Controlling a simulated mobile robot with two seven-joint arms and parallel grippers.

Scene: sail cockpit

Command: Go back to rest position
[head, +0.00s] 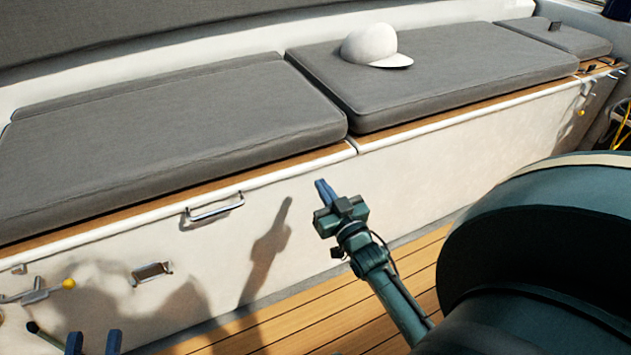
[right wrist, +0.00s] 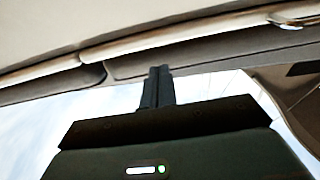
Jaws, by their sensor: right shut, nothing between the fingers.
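My right gripper (head: 325,188) is raised in front of the white bench front, its blue fingers pointing up and together with nothing between them. It also shows in the right wrist view (right wrist: 158,72), shut and empty, pointing toward a dark padded edge with bright sky beside it. My left gripper (head: 94,340) is at the bottom left of the head view. Only its two blue fingertips show; they stand apart with nothing visible between them. The rest of the left gripper is cut off by the frame.
The white bench (head: 300,215) carries a grey left cushion (head: 180,135) and a grey right cushion (head: 460,75) with a white cap (head: 372,46). A metal handle (head: 214,208) and a yellow-knobbed lever (head: 45,291) are on its front. Wooden floor (head: 235,340) lies below.

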